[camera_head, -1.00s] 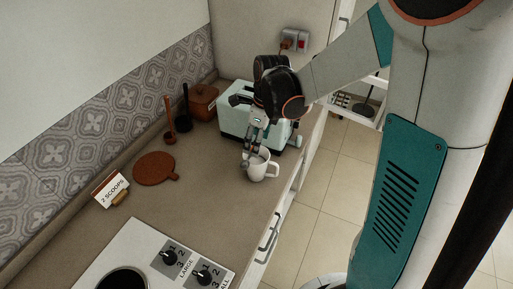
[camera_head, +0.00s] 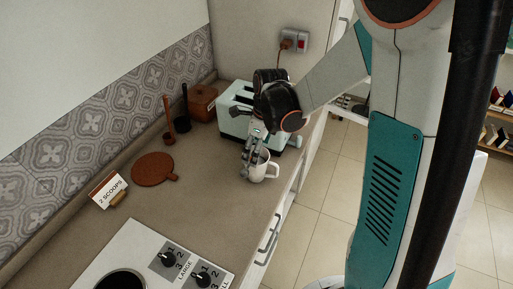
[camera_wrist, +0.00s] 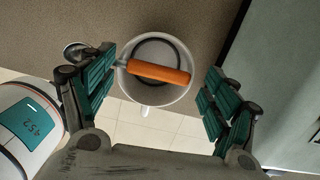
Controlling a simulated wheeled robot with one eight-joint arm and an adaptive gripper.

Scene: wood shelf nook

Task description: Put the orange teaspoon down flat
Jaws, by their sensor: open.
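The orange teaspoon (camera_wrist: 160,73) shows its orange handle across the mouth of a white mug (camera_wrist: 178,94) in the wrist view. A round metal part (camera_wrist: 75,50), likely its bowl, shows past the left finger. I cannot tell whether the spoon rests on the rim or sits above it. The mug stands on the counter near its front edge in the head view (camera_head: 267,171), where the spoon cannot be made out. My gripper (camera_wrist: 160,88) is open, its fingers apart on either side of the mug and handle. In the head view my gripper (camera_head: 250,158) is at the mug's left side.
A pale toaster (camera_head: 232,122) stands close behind the mug. A round brown board (camera_head: 150,169), a sign card (camera_head: 108,190) and a hob (camera_head: 135,262) lie farther left and nearer. The brown counter (camera_head: 205,200) between them is clear. The counter drops to a tiled floor (camera_head: 322,210) at right.

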